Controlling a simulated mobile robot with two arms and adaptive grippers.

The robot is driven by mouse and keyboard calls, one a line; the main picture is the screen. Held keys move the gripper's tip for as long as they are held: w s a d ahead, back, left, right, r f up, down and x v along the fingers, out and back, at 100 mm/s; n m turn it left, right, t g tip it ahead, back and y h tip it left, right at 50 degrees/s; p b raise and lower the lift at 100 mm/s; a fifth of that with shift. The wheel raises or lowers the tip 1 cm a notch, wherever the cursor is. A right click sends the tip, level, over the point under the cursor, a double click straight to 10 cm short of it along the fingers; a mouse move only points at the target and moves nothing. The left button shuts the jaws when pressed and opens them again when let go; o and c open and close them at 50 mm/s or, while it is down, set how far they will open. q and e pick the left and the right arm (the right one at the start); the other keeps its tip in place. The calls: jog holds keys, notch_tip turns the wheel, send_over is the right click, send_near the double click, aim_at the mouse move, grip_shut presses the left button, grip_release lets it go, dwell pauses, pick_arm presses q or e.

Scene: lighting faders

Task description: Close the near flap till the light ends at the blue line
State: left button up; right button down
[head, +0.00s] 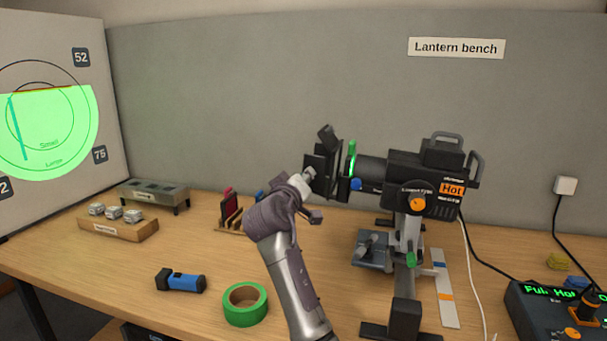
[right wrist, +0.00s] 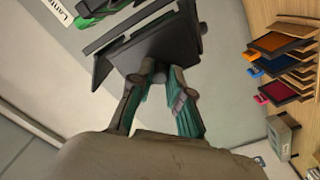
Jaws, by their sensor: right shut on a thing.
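The black lantern (head: 425,182) stands on the bench with dark flaps at its front. My right gripper (head: 309,175) is shut on the near flap (head: 319,163), a dark plate at the lantern's front. The right wrist view shows the fingers (right wrist: 162,72) at the edge of this dark flap (right wrist: 160,46). A green light patch (head: 62,125) lies on the pale screen at the far left. Its top edge is cut nearly flat. The blue line (head: 17,128) runs steeply inside the patch's left part, with green light on both sides of it. My left gripper is out of view.
A green tape roll (head: 245,304) and a blue torch (head: 181,282) lie on the bench in front. A rack of coloured filters (head: 231,210) stands behind my arm. A control box (head: 550,310) is at the right. The front left bench is mostly clear.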

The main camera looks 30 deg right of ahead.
aim_at(320, 184)
jog(key=s+n+t+y+p, duration=0.1)
jog(key=n+t+y+p, duration=0.1)
jog(key=y+p, duration=0.1)
jog(key=s+n+t+y+p, duration=0.1)
jog(key=n+t+y+p, duration=0.1)
jog(key=n+y, duration=0.1)
jog(key=s+n+t+y+p, duration=0.1)
jog(key=n+t+y+p, duration=0.2)
jog(key=y, duration=0.1)
jog(key=shift+s+d+p, duration=0.25)
jog(key=shift+d+p, duration=0.05)
jog(key=shift+d, duration=0.05)
jog(key=shift+s+d+f+n+t+y+p, duration=0.1)
jog(key=shift+s+d+n+t+y+p, duration=0.1)
jog(key=shift+n+y, duration=0.55)
jog(key=shift+s+d+n+t+y+p, duration=0.1)
jog(key=shift+s+n+y+p, duration=0.2)
jog(key=shift+y, duration=1.05)
jog(key=c, duration=1.1)
grip_release()
jog(key=shift+w, duration=0.1)
jog(key=shift+f, duration=0.1)
